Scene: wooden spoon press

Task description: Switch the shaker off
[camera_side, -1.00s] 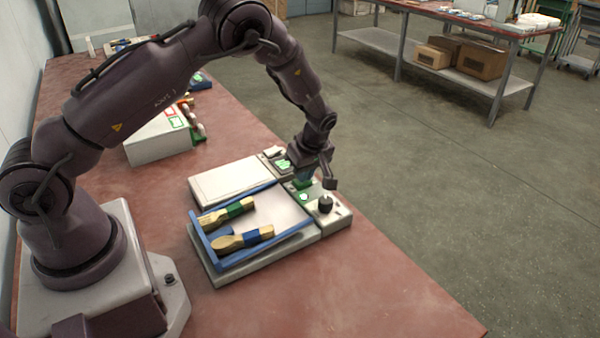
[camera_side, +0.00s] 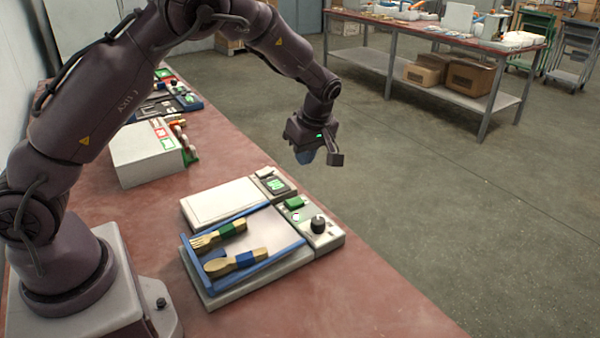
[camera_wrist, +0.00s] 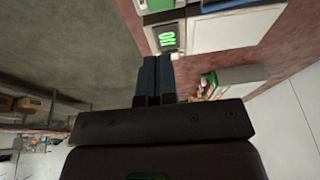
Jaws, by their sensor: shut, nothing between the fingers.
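The shaker is a low pale box with a blue-edged tray (camera_side: 275,252) on top and a control end at its right. That end carries a green switch (camera_side: 295,203), a small pale lamp (camera_side: 296,217) and a black knob (camera_side: 318,224). Which way the switch is tipped is too small to tell. A wooden fork (camera_side: 207,239) and a wooden spoon (camera_side: 222,266) lie on the tray.
A pale scale (camera_side: 220,203) with a green display (camera_side: 276,185) stands just behind the shaker; the display also shows in the wrist view (camera_wrist: 167,39). A white box (camera_side: 145,157) with coloured items stands farther back. The red bench front is clear.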

